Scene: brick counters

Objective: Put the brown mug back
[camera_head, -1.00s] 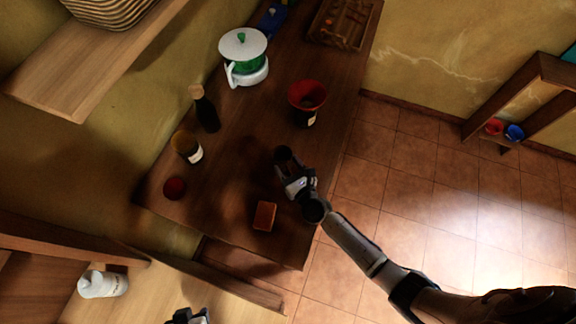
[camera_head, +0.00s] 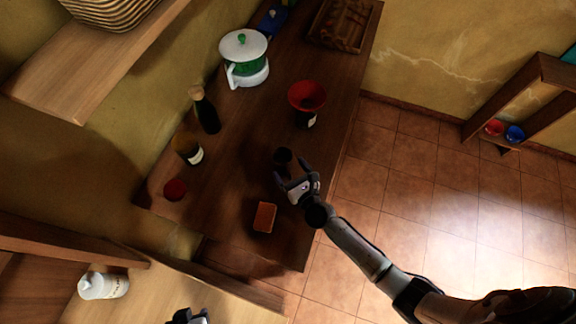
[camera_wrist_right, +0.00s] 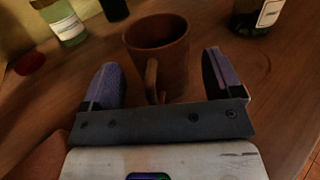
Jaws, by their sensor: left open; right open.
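The brown mug (camera_head: 283,157) stands upright on the dark wooden counter (camera_head: 235,180). It shows larger in the right wrist view (camera_wrist_right: 160,55), with its handle towards my right gripper. My right gripper (camera_head: 292,178) is open at the near side of the mug. In the wrist view its two fingers (camera_wrist_right: 163,85) are spread apart, with the mug's handle in the gap and the mug's body mostly beyond the tips. My left gripper (camera_head: 190,317) is only partly in view at the bottom edge, far from the mug.
An orange-brown block (camera_head: 265,217) and a dark red ball (camera_head: 174,189) lie on the counter. Counter left of the mug is clear.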

